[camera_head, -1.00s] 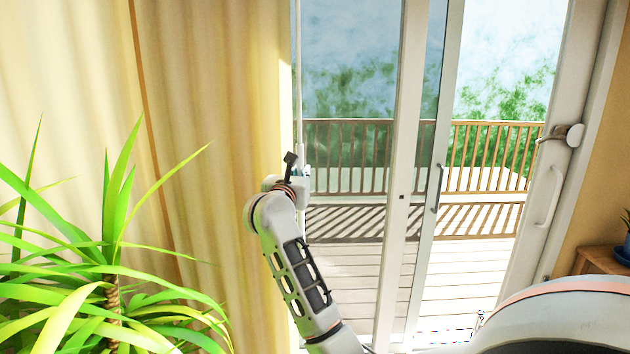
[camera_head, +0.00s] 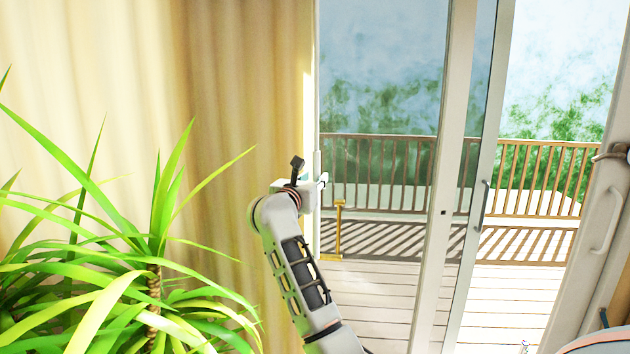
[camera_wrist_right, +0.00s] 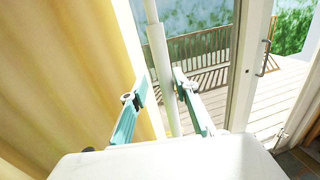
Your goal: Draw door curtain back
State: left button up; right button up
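The cream door curtain (camera_head: 240,90) hangs over the left side of the glass door; it also fills the left of the right wrist view (camera_wrist_right: 75,60). A white upright rod (camera_wrist_right: 158,50) runs beside its leading edge. My right gripper (camera_head: 319,181) is at that edge. In the right wrist view, its teal fingers (camera_wrist_right: 161,84) stand apart, one on each side of the rod. A gap shows left of the rod; whether the right finger touches it I cannot tell. My left gripper is not in view.
A leafy green plant (camera_head: 150,240) stands in front of the curtain at the left. The sliding door's frame (camera_head: 446,210) and handle (camera_head: 482,205) are to the right. A wooden deck with a railing (camera_head: 400,175) lies outside.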

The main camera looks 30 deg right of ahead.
jog(key=shift+s+d, duration=0.15)
jog(key=v, duration=1.2)
jog(key=shift+r, duration=0.1)
